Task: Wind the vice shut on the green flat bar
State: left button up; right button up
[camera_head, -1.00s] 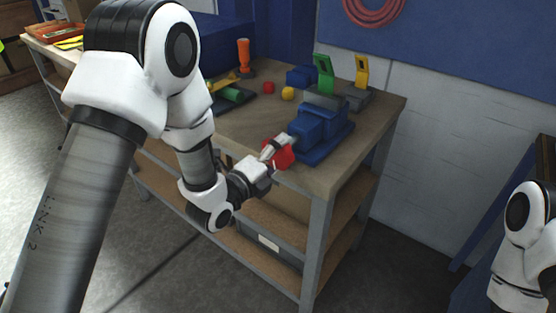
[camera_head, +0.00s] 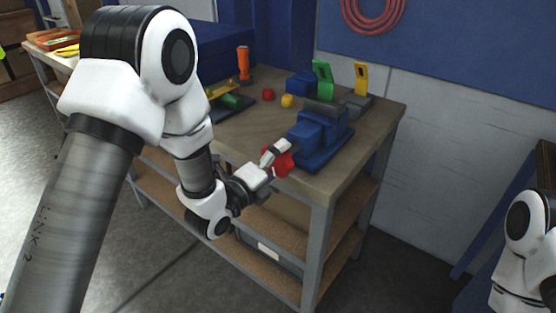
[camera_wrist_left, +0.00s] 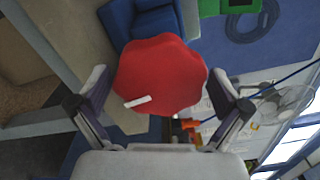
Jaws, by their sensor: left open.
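The blue vice (camera_head: 318,138) sits at the bench's near right corner. Its red hand knob (camera_head: 284,162) faces my left gripper. The green flat bar (camera_head: 322,78) stands upright at the vice's jaws; whether the jaws touch it I cannot tell. A green piece also shows at the top of the left wrist view (camera_wrist_left: 215,8). My left gripper (camera_head: 272,157) is open at the knob. In the left wrist view the red knob (camera_wrist_left: 160,75), with a white mark, lies between its spread fingers. My right gripper is out of view.
A yellow upright piece (camera_head: 361,78) stands in a grey holder behind the vice. A red ball (camera_head: 268,94), a yellow object (camera_head: 287,101) and an orange-handled tool (camera_head: 243,62) are farther left on the bench (camera_head: 245,125). The bench legs and shelves lie below my left arm.

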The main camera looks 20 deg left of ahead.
aim_at(273, 164)
pick_arm(q)
jog(key=v, duration=0.7)
jog(key=shift+s+a+r, duration=0.1)
jog(key=shift+s+a, duration=0.05)
jog(key=shift+s, duration=0.1)
jog(key=s+f+n+g+y+p, duration=0.15)
jog(key=s+f+g, duration=0.3)
jog(key=f, duration=0.65)
jog(key=s+f+n+g+y, duration=0.1)
jog(key=s+f+n+g, duration=0.3)
jog(key=f, duration=0.8)
jog(key=s+a+f+n+g+y, duration=0.2)
jog(key=s+f+n+g, duration=0.2)
jog(key=s+n, duration=0.5)
jog(key=s+a+f+n+g+y, duration=0.1)
jog(key=s+f+n+g, duration=0.3)
jog(key=s+n, duration=0.6)
notch_tip(273, 164, down, 2)
jog(key=shift+s+a+f+n+y, duration=0.2)
jog(key=shift+a+n+y, duration=0.15)
jog(key=shift+a+n, duration=0.55)
